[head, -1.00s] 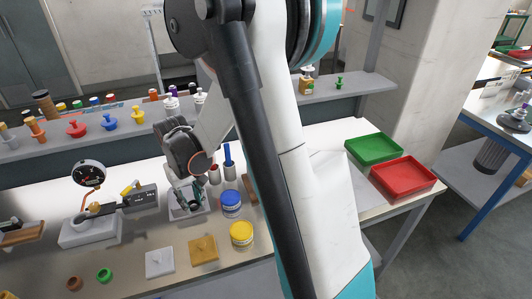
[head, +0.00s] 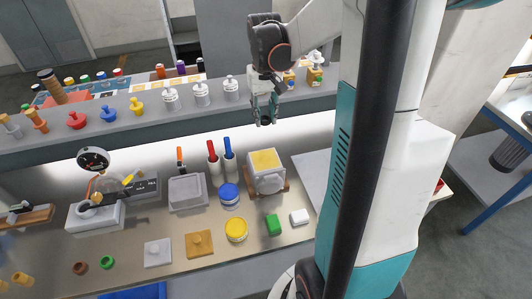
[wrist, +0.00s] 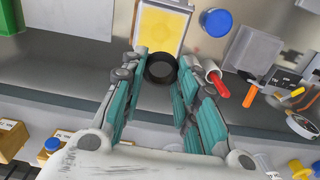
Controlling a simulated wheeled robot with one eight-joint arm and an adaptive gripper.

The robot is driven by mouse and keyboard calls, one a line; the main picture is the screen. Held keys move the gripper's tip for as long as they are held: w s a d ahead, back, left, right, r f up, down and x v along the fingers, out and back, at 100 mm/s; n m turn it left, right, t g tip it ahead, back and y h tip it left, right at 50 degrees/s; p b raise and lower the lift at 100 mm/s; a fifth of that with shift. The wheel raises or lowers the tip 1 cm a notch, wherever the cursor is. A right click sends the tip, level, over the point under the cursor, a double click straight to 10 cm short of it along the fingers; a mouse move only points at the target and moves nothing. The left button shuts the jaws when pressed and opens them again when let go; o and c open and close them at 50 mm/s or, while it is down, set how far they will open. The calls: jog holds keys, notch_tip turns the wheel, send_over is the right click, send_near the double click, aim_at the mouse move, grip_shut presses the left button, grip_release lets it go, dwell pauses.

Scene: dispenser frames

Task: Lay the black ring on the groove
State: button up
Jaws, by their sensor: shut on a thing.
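My gripper (head: 264,114) is shut on the black ring (head: 265,121) and holds it in the air, in front of the grey shelf and behind the yellow-topped block (head: 265,160). In the wrist view the ring (wrist: 161,81) sits between the fingertips, its opening facing the camera. The yellow-topped block (wrist: 162,27) shows just beyond it there, apart from the ring. I cannot make out the groove for certain in either view.
A square grey tray (head: 187,205), red and blue upright handles (head: 228,149) and blue and yellow jars (head: 236,230) stand on the bench. Knobs and white bottles (head: 201,95) line the shelf. My arm hides the right side.

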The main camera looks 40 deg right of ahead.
aim_at(265, 159)
notch_tip(265, 159, down, 17)
jog(key=b, duration=0.3)
jog(key=shift+r, duration=0.1)
jog(key=o, duration=0.4)
jog(key=shift+c, duration=0.2)
jog(key=o, duration=0.4)
notch_tip(265, 159, up, 12)
jog(key=shift+r+p, duration=0.1)
jog(key=shift+p, duration=1.1)
